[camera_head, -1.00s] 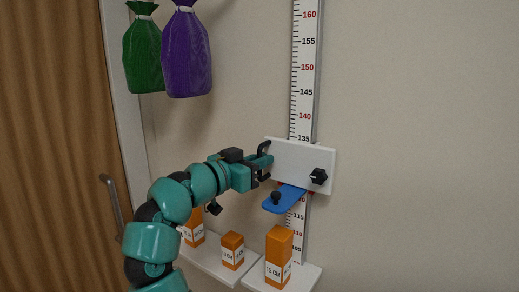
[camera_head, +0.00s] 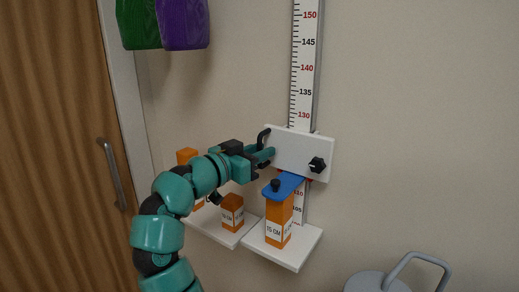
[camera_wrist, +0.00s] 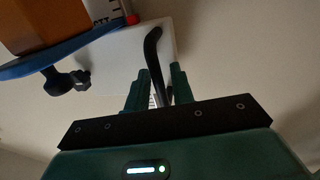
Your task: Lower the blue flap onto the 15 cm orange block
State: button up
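The blue flap (camera_head: 289,184) sticks out from a white sliding plate (camera_head: 300,150) on a vertical scale. It lies over the top of the orange block labelled 15 CM (camera_head: 277,228) and appears to touch it. In the wrist view, which looks inverted, the flap (camera_wrist: 60,52) meets the orange block (camera_wrist: 40,22) with no clear gap. My gripper (camera_head: 268,155) is at the plate's left side. Its fingers (camera_wrist: 161,82) are close around the plate's black handle (camera_wrist: 153,50) and seem shut on it; their exact contact is hard to see.
Smaller orange blocks (camera_head: 232,212) stand left of the tall one on white shelves (camera_head: 293,252). A black knob (camera_head: 317,165) is on the plate's right. Green (camera_head: 139,25) and purple (camera_head: 183,25) bags hang above. A grey handled object (camera_head: 378,284) is at lower right.

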jog(key=shift+r, duration=0.1)
jog(key=b+v, duration=0.2)
jog(key=v, duration=1.5)
jog(key=shift+s, duration=0.2)
jog(key=shift+a, duration=0.2)
